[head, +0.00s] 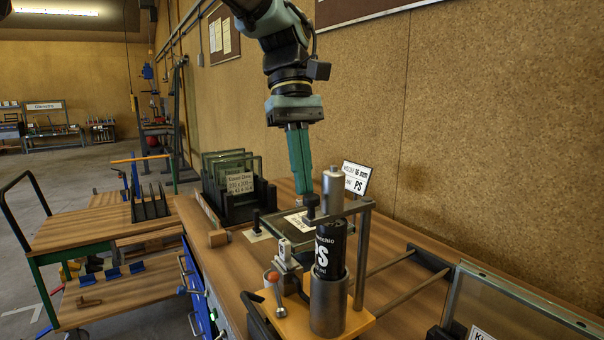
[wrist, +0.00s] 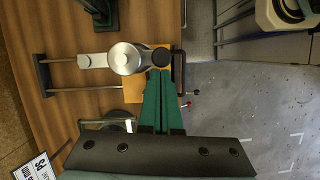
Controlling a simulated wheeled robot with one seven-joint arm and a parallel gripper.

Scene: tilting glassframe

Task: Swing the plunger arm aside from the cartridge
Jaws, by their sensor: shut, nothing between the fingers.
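The black cartridge (head: 328,252), lettered PS, stands upright in a metal cup (head: 328,305) on a yellow base plate. The plunger arm (head: 346,209) is a flat metal bar reaching left from a post (head: 361,262). In the wrist view the arm (wrist: 90,61) and the round silver cylinder top (wrist: 124,58) show from above. My gripper (head: 304,192) points down, shut and empty, just above and left of the knob; its green fingers (wrist: 160,76) show in the wrist view.
A red-knobbed lever (head: 273,279) and a small clamp stand left of the cup. Two metal rails (head: 392,259) run behind right. A black rack with glass panes (head: 240,200) stands behind left. A sign (head: 356,178) stands behind the arm. A framed glass pane (head: 510,312) lies at right.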

